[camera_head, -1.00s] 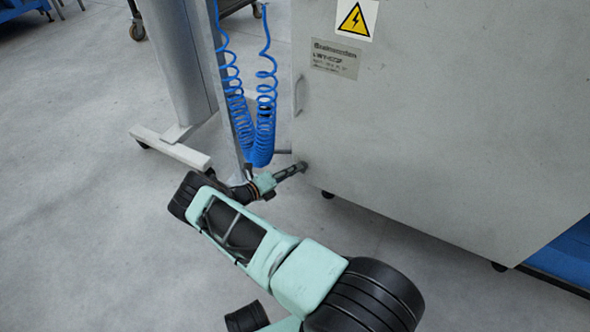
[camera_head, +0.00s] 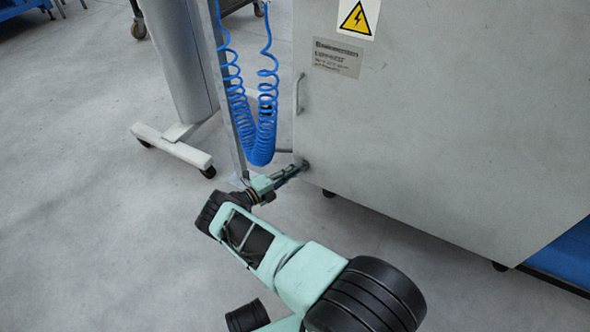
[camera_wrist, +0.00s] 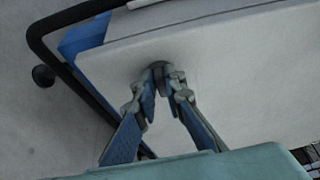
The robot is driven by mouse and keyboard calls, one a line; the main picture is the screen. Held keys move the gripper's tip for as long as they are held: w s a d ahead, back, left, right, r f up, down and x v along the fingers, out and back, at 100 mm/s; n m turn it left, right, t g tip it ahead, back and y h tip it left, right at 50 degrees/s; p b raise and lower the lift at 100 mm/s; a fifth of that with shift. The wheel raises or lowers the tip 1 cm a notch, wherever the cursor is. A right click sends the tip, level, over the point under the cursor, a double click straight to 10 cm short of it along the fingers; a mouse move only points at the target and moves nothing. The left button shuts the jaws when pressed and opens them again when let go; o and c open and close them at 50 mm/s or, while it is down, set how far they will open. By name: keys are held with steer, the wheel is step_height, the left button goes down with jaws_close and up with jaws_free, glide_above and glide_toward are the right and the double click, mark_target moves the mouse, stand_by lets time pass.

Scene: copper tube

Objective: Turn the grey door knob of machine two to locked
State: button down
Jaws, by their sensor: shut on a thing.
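The machine's large grey door panel (camera_head: 430,130) fills the right of the head view. A small grey knob (camera_head: 305,164) sits near the panel's lower left corner. My gripper (camera_head: 298,168) reaches it from the left, with its fingertips at the knob. In the wrist view the two fingers of my gripper (camera_wrist: 160,82) converge on the grey knob (camera_wrist: 158,66) and are closed around it. The fingertips partly hide the knob, so I cannot read its turn angle or any lock mark.
Blue coiled hoses (camera_head: 262,130) hang beside a thin upright post, close to my wrist. A door handle (camera_head: 299,94) and a warning sign (camera_head: 357,18) are on the panel. A wheeled stand (camera_head: 172,146) is at left.

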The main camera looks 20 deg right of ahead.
steer(key=shift+w+d+r, duration=0.1)
steer(key=shift+w+d, duration=0.05)
steer(key=shift+d, duration=0.05)
steer(key=c, duration=2)
jaws_free()
steer(key=shift+a, duration=0.15)
steer(key=v, duration=1.2)
